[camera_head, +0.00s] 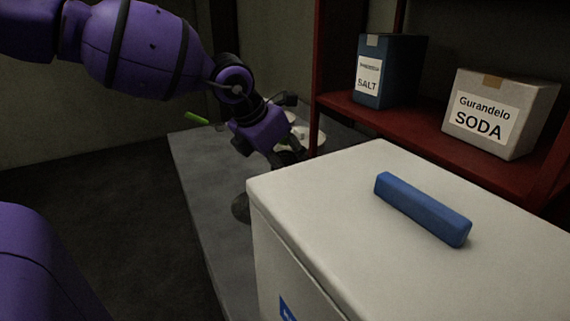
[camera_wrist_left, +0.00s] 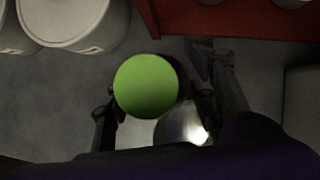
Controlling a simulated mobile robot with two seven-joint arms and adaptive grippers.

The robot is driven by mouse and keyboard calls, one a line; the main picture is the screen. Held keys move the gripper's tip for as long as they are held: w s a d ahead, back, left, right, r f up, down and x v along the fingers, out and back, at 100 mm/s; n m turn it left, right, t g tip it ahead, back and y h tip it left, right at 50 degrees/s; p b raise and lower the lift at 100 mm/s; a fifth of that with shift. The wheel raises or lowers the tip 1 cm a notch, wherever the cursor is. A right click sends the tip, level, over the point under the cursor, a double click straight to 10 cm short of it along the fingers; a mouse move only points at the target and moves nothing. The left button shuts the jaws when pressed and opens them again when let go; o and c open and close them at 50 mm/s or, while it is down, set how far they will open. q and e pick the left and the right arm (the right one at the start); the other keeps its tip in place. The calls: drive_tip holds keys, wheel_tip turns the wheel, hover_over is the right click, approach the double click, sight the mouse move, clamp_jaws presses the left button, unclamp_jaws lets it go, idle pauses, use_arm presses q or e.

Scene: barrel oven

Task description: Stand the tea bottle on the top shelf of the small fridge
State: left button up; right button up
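The small fridge is the white box (camera_head: 340,215) at the front right; its top and part of a side with a blue mark show, and its inside is hidden. My left gripper (camera_head: 287,130) hangs over the grey counter behind the fridge's far left corner. In the left wrist view a round green shape (camera_wrist_left: 147,86) lies between the spread fingers (camera_wrist_left: 158,105), with a gap at its right. It may be the tea bottle's cap; I cannot see a bottle body. My right gripper is out of view.
A blue bar (camera_head: 422,209) lies on the fridge top. A red shelf (camera_head: 440,138) holds a blue salt box (camera_head: 390,70) and a white soda box (camera_head: 501,112). White round containers (camera_wrist_left: 70,22) stand nearby. A small green thing (camera_head: 196,118) shows left of the gripper.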

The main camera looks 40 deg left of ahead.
use_arm(q)
drive_tip(key=shift+o, duration=0.9)
